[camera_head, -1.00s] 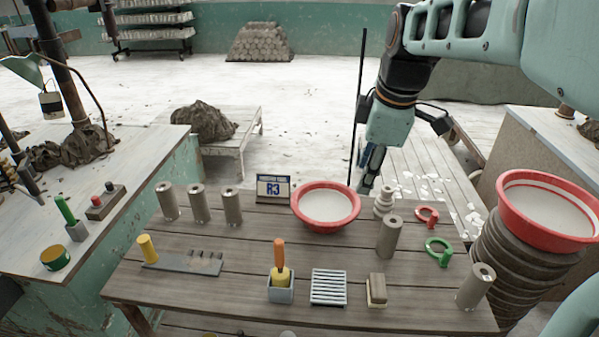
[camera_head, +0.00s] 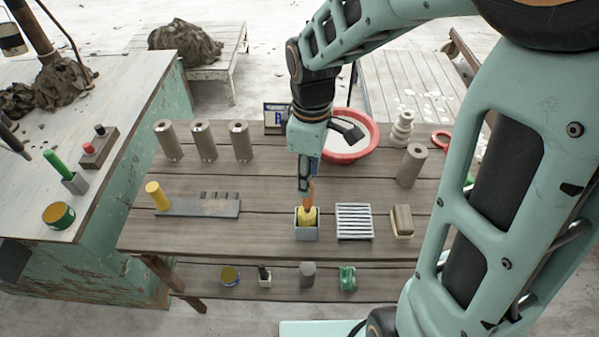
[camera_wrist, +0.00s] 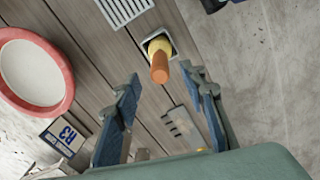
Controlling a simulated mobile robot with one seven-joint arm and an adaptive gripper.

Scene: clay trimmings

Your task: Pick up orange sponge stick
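The orange sponge stick (camera_head: 309,193) stands upright in a small grey square holder (camera_head: 306,235), its yellow sponge end down and its orange handle up. In the wrist view its orange handle (camera_wrist: 159,68) points toward the camera, between and beyond the fingers. My gripper (camera_head: 305,187) hangs directly above the stick, with its tips near the handle top in the head view. In the wrist view my gripper (camera_wrist: 163,95) has its two blue fingers spread wide apart, with nothing held between them. Whether the fingertips flank the handle is not clear.
A white slatted rack (camera_head: 354,222) and a brown-topped block (camera_head: 402,220) stand right of the holder. A grey notched strip with a yellow cylinder (camera_head: 158,195) lies left. A red-rimmed bowl (camera_head: 362,150) and the R3 sign (camera_head: 277,117) are behind. Grey cylinders (camera_head: 204,141) stand back left.

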